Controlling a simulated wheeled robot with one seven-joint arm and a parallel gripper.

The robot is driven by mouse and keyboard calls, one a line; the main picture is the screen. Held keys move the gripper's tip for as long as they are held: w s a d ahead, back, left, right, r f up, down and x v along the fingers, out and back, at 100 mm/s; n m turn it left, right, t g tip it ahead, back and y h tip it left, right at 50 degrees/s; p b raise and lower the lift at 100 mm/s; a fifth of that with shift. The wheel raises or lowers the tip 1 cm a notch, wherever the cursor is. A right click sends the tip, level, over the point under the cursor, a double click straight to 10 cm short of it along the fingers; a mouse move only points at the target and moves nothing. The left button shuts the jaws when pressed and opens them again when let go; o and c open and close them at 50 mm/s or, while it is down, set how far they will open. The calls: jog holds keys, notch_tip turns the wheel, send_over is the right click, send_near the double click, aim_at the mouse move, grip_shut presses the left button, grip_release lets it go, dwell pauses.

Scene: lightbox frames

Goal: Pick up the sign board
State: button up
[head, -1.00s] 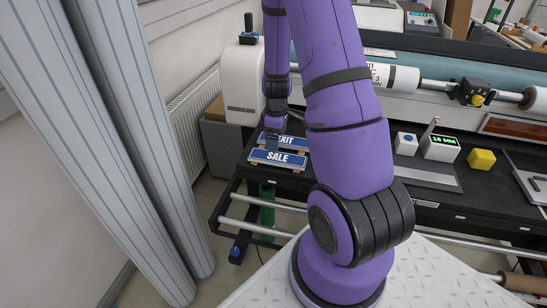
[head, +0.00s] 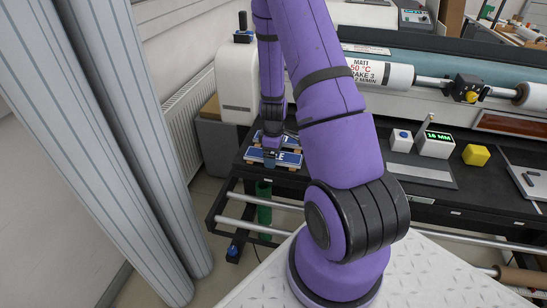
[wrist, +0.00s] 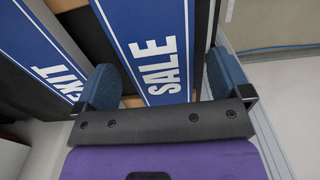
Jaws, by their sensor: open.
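Two blue sign boards with white letters lie side by side at the left end of the black table. The nearer one, the SALE board (wrist: 152,28), is partly hidden by my gripper in the head view (head: 289,158). The EXIT board (wrist: 55,62) lies behind it, mostly hidden in the head view. My gripper (wrist: 160,80) is open and points down over the SALE board. In the wrist view its blue fingers lie on either side of that board. I cannot tell how far down the fingers reach, and no grip shows.
Brown wooden strips (wrist: 100,48) lie under the boards. A white machine housing (head: 238,84) stands behind them. Right of my arm are a small display box (head: 434,144) and a yellow block (head: 476,155). The table's front edge is close to the SALE board.

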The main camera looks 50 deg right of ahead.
jog(key=c, duration=1)
jog(key=shift+r, duration=0.1)
jog(key=shift+c, duration=0.2)
